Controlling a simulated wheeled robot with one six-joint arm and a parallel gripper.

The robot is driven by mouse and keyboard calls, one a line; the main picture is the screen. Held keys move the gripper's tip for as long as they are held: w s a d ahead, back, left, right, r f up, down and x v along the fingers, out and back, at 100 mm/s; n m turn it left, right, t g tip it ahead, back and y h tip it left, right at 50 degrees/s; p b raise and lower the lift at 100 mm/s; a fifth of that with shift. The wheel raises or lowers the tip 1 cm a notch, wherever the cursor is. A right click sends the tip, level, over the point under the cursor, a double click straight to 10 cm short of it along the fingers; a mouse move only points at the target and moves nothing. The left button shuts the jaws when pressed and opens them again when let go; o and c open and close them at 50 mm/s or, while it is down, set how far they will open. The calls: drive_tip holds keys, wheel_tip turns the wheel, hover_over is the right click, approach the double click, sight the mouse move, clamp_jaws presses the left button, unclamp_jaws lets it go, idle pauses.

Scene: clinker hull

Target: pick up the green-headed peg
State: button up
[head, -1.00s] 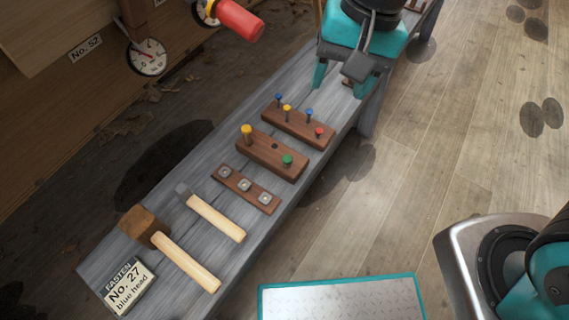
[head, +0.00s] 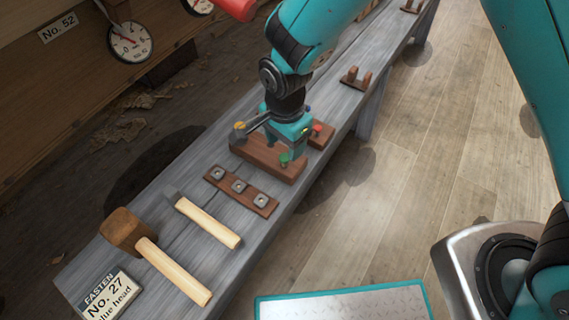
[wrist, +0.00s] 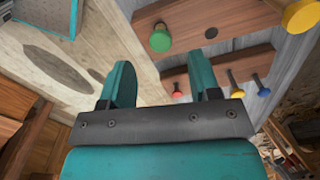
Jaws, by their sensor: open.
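The green-headed peg (head: 285,158) stands in a brown wooden block (head: 262,153) on the grey bench, partly covered by my gripper in the head view. In the wrist view the green head (wrist: 160,41) shows clear, beyond my fingertips and roughly between them sideways. My gripper (wrist: 163,76) is open, its two teal fingers apart with nothing between them. In the head view my gripper (head: 290,140) hangs low over the block, close by the green head. I cannot tell if it touches.
A large yellow-headed peg (head: 239,129) shares the block. Behind, a second block holds red (head: 317,128), blue (head: 308,110) and yellow pegs, close to my fingers.

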sight(284, 157)
wheel_tip(284, 157, down, 6)
drive_tip(key=shift+a+f+b, duration=0.1)
drive_tip(key=shift+b, duration=0.85)
drive_tip(key=c, duration=1)
